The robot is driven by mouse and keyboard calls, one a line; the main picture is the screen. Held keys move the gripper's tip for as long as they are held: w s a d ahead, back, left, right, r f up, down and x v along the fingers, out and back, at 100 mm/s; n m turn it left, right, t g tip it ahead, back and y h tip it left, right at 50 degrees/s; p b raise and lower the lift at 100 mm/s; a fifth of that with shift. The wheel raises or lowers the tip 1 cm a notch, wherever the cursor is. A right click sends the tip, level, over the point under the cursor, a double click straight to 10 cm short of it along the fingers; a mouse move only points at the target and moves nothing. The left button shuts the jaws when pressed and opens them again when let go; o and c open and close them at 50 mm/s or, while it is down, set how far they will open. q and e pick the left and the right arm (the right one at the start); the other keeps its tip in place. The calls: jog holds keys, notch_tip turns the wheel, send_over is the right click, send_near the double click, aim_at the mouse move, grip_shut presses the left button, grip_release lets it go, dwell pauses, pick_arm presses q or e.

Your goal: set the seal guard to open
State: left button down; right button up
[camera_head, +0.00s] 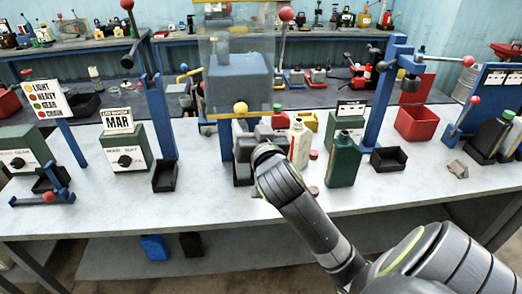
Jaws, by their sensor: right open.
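The seal guard (217,88) is a clear panel with yellow top and bottom edges, in the middle of the head view. It stands upright in front of a blue-grey block (240,78) on a blue frame. A yellow ball knob (240,108) sits at its bottom edge. My right gripper (250,138) is just below and slightly right of the knob, seen from behind, and appears apart from it. Its jaws are open; its fingertips are largely hidden by the wrist. My left gripper is out of view.
A cream bottle (299,146) and a dark green bottle (343,163) stand close to the right of my gripper. A MAR sign (118,120) tops a green box at left. Red-knobbed levers flank the guard. The table front (200,205) is clear.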

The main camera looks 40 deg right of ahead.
jog(key=p+v, duration=0.3)
jog(key=v, duration=0.4)
jog(key=shift+s+p, duration=0.3)
jog(key=shift+s, duration=0.05)
jog(key=shift+a, duration=0.1)
jog(key=w+f+n+g+y+b, duration=0.1)
jog(key=w+f+n+g, duration=0.15)
jog(key=f, duration=1.35)
jog(key=w+f+n+g+y+b, duration=0.1)
jog(key=f+g+y+b, duration=0.15)
jog(key=f, duration=1.45)
jog(key=s+f+n+g+b, duration=0.15)
jog(key=s+f, duration=0.35)
jog(key=f, duration=0.6)
jog(key=s+f+g, duration=0.3)
jog(key=s+f, duration=0.2)
jog(key=f, duration=0.5)
jog(key=s+f+g, duration=0.2)
jog(key=s+f, duration=0.4)
jog(key=s, duration=0.4)
jog(key=s+a+f+g+y+b, duration=0.1)
jog(key=s+f+g, duration=0.1)
jog(key=s+f, duration=0.5)
jog(key=s+f+g+b, duration=0.1)
jog(key=s+f, duration=0.5)
jog(key=s, duration=0.8)
jog(key=shift+a+f+n+g+y, duration=0.3)
jog(key=shift+a+g+y, duration=0.1)
jog(key=shift+g, duration=0.25)
